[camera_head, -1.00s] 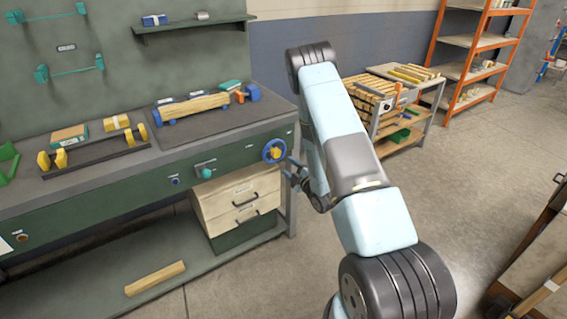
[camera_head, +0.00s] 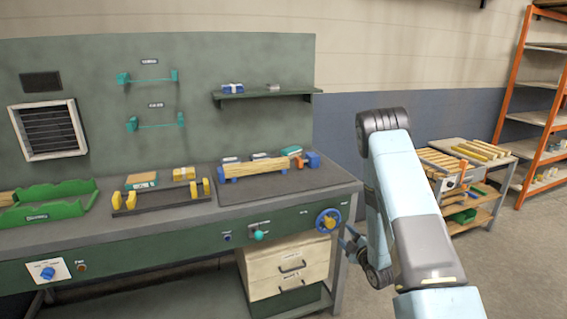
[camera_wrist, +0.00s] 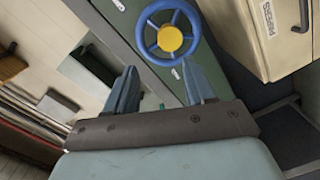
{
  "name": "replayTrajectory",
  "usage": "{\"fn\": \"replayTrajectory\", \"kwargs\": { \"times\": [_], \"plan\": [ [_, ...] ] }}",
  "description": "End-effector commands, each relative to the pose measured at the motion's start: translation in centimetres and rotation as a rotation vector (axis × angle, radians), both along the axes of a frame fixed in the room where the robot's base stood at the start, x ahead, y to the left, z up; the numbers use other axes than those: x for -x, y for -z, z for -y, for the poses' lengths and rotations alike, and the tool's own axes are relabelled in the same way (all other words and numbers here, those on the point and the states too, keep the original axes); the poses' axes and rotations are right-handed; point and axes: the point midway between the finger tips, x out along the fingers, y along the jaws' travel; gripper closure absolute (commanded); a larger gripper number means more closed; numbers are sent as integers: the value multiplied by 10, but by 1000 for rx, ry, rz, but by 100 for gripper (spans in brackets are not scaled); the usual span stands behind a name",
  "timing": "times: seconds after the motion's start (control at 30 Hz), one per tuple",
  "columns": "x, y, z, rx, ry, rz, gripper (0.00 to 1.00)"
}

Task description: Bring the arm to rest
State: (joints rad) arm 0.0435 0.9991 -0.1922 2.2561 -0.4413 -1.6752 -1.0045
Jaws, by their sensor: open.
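My gripper (camera_wrist: 166,88) is open and empty in the wrist view, its two blue-grey fingers well apart. Beyond the fingers, the blue handwheel (camera_wrist: 170,32) with a yellow hub shows on the bench front, apart from them as far as I can tell. In the head view my gripper (camera_head: 350,240) is small and partly hidden by my arm, just right of the handwheel (camera_head: 328,220). My pale blue arm is folded at the right of the green workbench (camera_head: 130,255).
A wood piece (camera_head: 255,167) lies in the bench fixture. A yellow-post rack (camera_head: 165,197) and green tray (camera_head: 50,203) stand further left. Drawers (camera_head: 288,268) sit below the bench. A loaded trolley (camera_head: 455,145) and orange shelving (camera_head: 522,100) stand right. Floor between is open.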

Motion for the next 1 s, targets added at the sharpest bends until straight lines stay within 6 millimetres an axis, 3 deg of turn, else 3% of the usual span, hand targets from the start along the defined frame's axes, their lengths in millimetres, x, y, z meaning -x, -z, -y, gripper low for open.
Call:
{"fn": "replayTrajectory", "kwargs": {
  "times": [0.03,0.2,0.47,0.77,1.0],
  "plan": [
    [-7,-15,0,-5,11,-12,46],
    [-20,-53,3,-32,62,-92,46],
    [-28,-113,7,-91,150,-208,46],
    [-14,-181,10,-181,259,-338,46],
    [13,-231,12,-269,351,-438,46]
  ]
}}
